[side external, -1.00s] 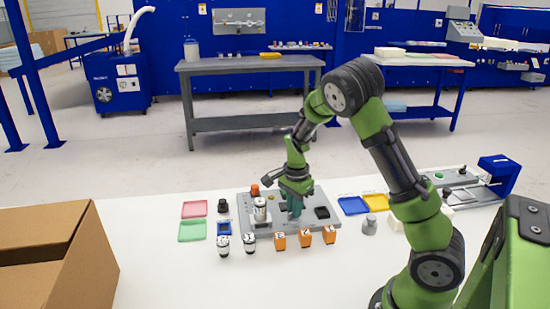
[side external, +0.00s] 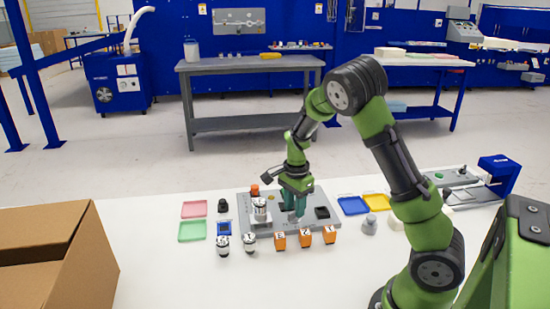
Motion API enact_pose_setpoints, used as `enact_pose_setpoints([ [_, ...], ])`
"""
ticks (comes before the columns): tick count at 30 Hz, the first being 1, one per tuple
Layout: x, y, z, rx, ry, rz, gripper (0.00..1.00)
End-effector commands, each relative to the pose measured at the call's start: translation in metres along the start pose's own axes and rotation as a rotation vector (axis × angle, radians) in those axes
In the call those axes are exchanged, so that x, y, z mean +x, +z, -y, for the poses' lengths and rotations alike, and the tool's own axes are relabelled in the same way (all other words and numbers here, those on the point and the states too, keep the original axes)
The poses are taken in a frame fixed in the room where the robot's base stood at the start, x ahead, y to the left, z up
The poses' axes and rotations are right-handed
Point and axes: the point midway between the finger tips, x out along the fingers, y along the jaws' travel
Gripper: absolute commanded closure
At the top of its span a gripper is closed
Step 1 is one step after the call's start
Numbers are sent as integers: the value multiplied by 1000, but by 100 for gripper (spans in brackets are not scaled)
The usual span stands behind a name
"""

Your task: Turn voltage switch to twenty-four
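A grey panel plate (side external: 322,227) lies on the white table with several small parts on it. My gripper (side external: 296,212) points down at the middle of the plate, its teal fingers low over the surface. The fingers hide what lies between and under them, so the voltage switch cannot be made out. I cannot tell whether the fingers are open or shut, or whether they touch anything. A silver cylinder (side external: 260,211) stands on the plate to the left of my gripper, and a black square part (side external: 322,212) sits to its right.
Orange blocks (side external: 305,238) and black-and-white cylinders (side external: 249,243) stand along the plate's front. Pink (side external: 194,208) and green (side external: 192,230) trays lie left, blue (side external: 352,205) and yellow (side external: 376,201) trays right. An open cardboard box (side external: 55,260) fills the front left.

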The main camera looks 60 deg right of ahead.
Motion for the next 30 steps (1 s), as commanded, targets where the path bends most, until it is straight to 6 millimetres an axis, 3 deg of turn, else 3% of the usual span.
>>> enact_pose_setpoints([
  [18,-135,0,0,2,-4,1,64],
  [24,-157,0,0,1,-1,0,64],
  [30,-162,0,0,2,0,0,64],
])
